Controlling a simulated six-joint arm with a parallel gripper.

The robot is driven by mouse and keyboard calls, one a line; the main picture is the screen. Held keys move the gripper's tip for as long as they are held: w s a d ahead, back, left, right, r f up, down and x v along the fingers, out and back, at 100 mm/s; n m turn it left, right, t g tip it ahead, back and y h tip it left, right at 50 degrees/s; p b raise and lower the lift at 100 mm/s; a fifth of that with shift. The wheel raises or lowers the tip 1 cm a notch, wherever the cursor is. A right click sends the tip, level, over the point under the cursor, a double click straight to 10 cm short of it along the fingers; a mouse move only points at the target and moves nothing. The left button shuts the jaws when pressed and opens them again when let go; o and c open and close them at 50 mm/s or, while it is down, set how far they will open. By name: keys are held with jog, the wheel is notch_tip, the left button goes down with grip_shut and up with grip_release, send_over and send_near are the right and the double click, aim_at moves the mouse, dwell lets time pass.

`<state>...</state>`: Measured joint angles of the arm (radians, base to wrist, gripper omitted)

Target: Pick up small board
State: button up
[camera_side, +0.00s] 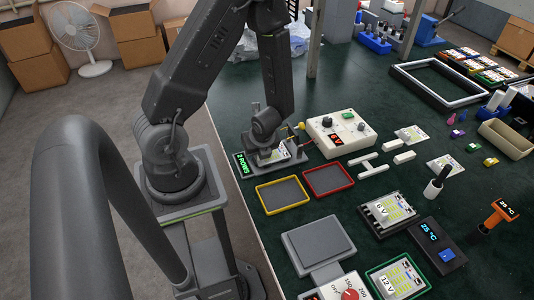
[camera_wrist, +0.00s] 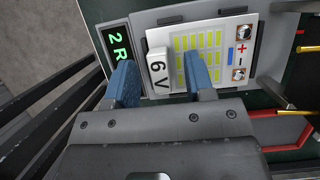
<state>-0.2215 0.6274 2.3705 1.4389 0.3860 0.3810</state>
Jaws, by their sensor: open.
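A small white board (camera_wrist: 208,52) with rows of yellow LEDs, plus and minus marks and two screw terminals lies in a grey fixture (camera_wrist: 180,16). A raised white "6 V" block (camera_wrist: 158,68) stands at its left end. My gripper (camera_wrist: 160,76) is open, its blue fingertips on either side of this block; I cannot tell whether they touch it. In the side view my gripper (camera_side: 268,148) is low over the fixture, and the board (camera_side: 277,155) is partly hidden beneath it. Another 6 V board (camera_side: 389,210) sits in a grey housing, and a 12 V board (camera_side: 398,278) in a green-rimmed one.
A "2 ROWS" display (camera_side: 243,164) adjoins the fixture. A white meter box (camera_side: 340,133) showing "6 V" stands to the right, with probes and wires nearby. Yellow-rimmed (camera_side: 282,194) and red-rimmed (camera_side: 328,180) trays lie in front. Loose boards (camera_side: 440,163) lie further right.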

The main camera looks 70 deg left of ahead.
grip_shut()
dwell(0.3)
jog(key=shift+r, duration=0.2)
